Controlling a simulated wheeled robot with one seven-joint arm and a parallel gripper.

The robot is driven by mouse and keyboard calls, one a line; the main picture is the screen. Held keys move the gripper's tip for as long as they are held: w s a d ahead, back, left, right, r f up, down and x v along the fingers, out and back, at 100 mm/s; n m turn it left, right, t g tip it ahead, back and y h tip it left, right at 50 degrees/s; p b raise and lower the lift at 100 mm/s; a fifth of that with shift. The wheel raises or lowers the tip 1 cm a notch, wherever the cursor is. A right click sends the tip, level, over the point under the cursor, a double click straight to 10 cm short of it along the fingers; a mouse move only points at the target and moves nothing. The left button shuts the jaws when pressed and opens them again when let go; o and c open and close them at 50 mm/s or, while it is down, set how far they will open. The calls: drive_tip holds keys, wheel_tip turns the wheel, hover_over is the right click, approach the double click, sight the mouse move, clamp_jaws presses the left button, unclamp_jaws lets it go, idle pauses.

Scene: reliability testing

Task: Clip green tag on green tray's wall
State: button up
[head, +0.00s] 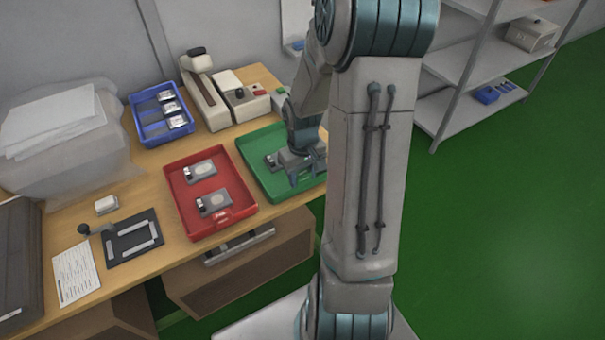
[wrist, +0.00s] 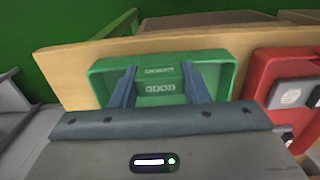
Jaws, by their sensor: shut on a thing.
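The green tray (head: 262,185) stands on the table, right of the red tray. It also shows in the wrist view (wrist: 222,70). My gripper (head: 306,178) is low over its front right part and hides some of it. In the wrist view my gripper (wrist: 160,88) has a finger on each side of a small green tag (wrist: 160,88) with pale characters, and is shut on it. A second row of pale characters shows just above it, by the tray's wall. I cannot tell whether the tag touches or straddles the wall.
The red tray (head: 181,207) with two grey devices is close on the left. A blue tray (head: 143,130) and a beige machine (head: 207,95) stand behind. The table's front edge is near the trays. A shelf (head: 450,100) stands at the right.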

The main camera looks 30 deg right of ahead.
drive_tip(key=shift+f+b, duration=0.35)
drive_tip(key=shift+f, duration=0.05)
idle(0.6)
drive_tip(key=o, duration=1)
drive_tip(key=shift+o, duration=0.2)
drive_tip(key=shift+r, duration=0.15)
drive_tip(key=shift+r+p, duration=2.95)
drive_tip(key=shift+r, duration=0.45)
drive_tip(key=s+a+r+t, duration=0.1)
drive_tip(key=s+a+r, duration=0.5)
drive_tip(key=r, duration=0.3)
drive_tip(key=s+a+r+t, duration=0.2)
drive_tip(key=s+a+r, duration=0.4)
drive_tip(key=r, duration=0.3)
drive_tip(key=shift+s, duration=0.35)
